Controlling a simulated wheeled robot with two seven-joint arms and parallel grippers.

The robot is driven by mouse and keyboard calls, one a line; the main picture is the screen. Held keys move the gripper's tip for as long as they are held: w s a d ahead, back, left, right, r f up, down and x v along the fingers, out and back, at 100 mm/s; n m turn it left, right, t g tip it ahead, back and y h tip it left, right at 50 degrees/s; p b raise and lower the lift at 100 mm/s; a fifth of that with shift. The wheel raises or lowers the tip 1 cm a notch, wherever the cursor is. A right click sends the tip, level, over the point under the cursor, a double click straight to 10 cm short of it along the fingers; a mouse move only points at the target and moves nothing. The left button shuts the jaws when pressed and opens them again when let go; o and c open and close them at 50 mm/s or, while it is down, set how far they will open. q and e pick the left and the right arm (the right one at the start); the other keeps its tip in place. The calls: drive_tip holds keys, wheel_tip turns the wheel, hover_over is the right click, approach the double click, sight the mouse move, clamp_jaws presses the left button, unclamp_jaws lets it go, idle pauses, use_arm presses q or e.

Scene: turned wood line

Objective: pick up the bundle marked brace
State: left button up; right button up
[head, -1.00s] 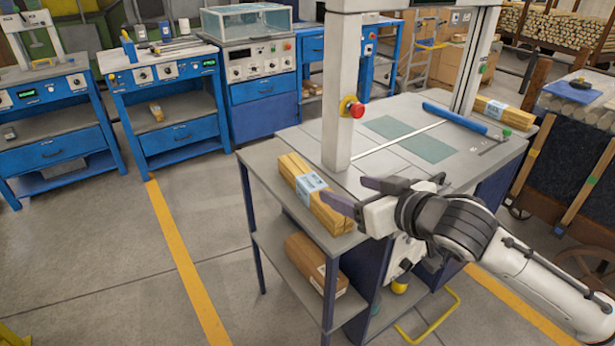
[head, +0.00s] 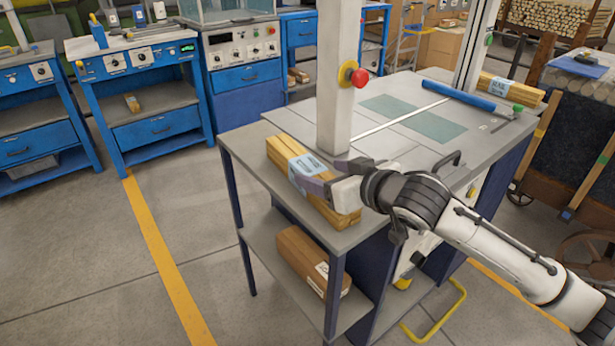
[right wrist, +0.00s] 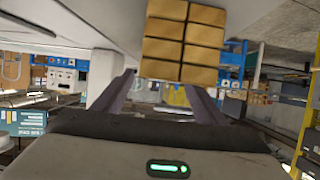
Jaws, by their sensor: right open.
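A bundle of yellow wood strips (head: 279,152) with a pale blue label lies on the near left corner of the grey machine table. The label's word is too small to read. My right gripper (head: 328,175) is open at this bundle, its fingers partly covering the label and near half. Whether the fingers touch it I cannot tell. In the right wrist view the stacked square ends of a bundle (right wrist: 183,45) show just beyond the open fingers (right wrist: 162,97). A second labelled bundle (head: 525,94) lies at the table's back right. My left gripper is out of view.
A white upright post (head: 333,80) with a red button stands close behind the near bundle. A blue bar (head: 465,100) lies across the back of the table (head: 400,140). A brown labelled block (head: 300,262) sits on the lower shelf. Open floor lies to the left.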

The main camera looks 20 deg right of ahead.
sight(310, 166)
drive_tip(key=x, duration=0.5)
drive_tip(key=shift+w+a+r, duration=0.15)
drive_tip(key=shift+w+a, duration=0.25)
drive_tip(key=shift+c, duration=0.2)
drive_tip(key=c, duration=1.4)
drive_tip(key=shift+r, duration=0.2)
drive_tip(key=shift+c, duration=0.6)
